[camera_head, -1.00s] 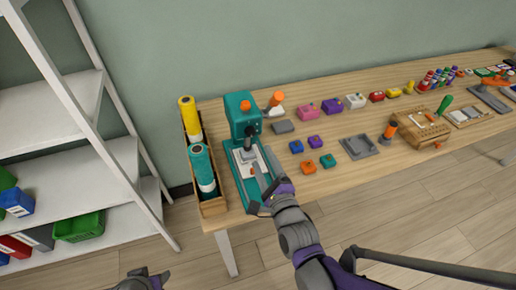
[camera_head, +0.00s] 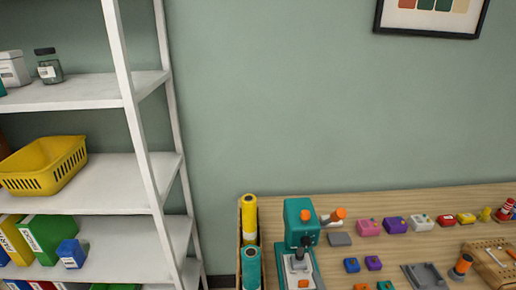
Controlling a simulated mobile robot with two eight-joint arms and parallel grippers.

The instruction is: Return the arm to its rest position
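Neither of my grippers shows in the head view now, so I cannot see whether they are open or shut. The teal press (camera_head: 301,222) with an orange knob stands at the left end of the wooden table (camera_head: 390,205). Its lower part is cut off by the bottom edge of the view. No arm of mine is seen over the table.
A white shelf unit (camera_head: 95,196) stands at the left, with a yellow basket (camera_head: 45,165) and a green binder (camera_head: 45,238). A yellow roll (camera_head: 249,215) and a teal roll (camera_head: 251,266) stand beside the press. A framed picture (camera_head: 430,16) hangs on the wall.

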